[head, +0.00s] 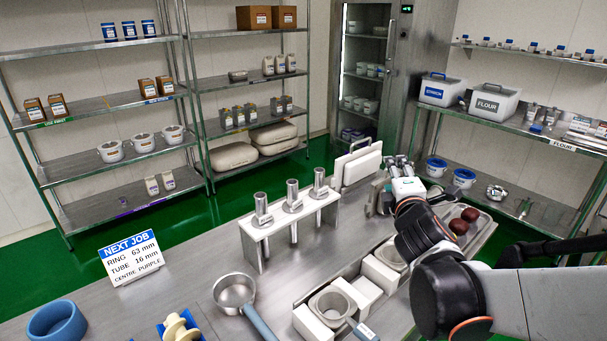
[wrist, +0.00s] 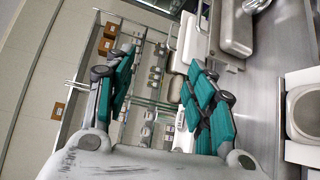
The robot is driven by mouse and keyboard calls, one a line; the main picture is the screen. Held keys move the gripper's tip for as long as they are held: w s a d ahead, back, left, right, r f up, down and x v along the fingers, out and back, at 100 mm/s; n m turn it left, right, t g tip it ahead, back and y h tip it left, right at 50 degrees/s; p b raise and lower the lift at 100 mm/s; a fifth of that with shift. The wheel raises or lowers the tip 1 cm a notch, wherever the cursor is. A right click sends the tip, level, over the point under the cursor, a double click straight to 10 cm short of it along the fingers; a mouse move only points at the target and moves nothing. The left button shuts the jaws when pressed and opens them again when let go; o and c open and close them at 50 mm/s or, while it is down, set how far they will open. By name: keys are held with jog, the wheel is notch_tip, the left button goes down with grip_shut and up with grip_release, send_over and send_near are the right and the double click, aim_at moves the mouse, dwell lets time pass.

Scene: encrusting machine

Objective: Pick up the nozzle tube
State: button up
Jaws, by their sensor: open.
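Three metal nozzle tubes stand upright in a white rack (head: 253,231) on the steel counter: a left tube (head: 261,206), a middle tube (head: 293,192) and a right tube (head: 319,180). Their lower ends pass below the rack's top plate. Size marks on them are too small to read. My gripper (head: 398,165) is to the right of the rack and apart from it, above the back of the counter. In the wrist view my gripper (wrist: 160,92) shows its teal finger pads spread wide, with nothing between them. I cannot make out the tubes clearly in the wrist view.
A sign (head: 131,257) reads ring 63 mm, tube 16 mm, centre purple. A saucepan (head: 235,292) stands in front of the rack. White boards (head: 358,165) stand behind it. A tray of dark red balls (head: 459,227) lies right.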

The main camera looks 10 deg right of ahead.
jog(key=w+a+n+t+y, duration=0.2)
jog(key=w+n, duration=0.1)
jog(key=n, duration=0.3)
jog(key=n+g+y+p, duration=0.1)
jog(key=n+y+p, duration=0.45)
jog(key=n, duration=1.15)
send_near(322, 173)
jog(key=shift+y, duration=0.85)
jog(key=x, duration=0.2)
jog(key=b+x, duration=0.1)
jog(key=x, duration=0.1)
jog(key=d+b+x, duration=0.1)
jog(key=x, duration=0.1)
jog(key=shift+w+f, duration=0.25)
jog(key=shift+w, duration=0.05)
jog(key=shift+b+x, duration=0.7)
jog(key=shift+x, duration=2)
jog(key=shift+s+a, duration=0.1)
jog(key=shift+c, duration=0.2)
grip_shut()
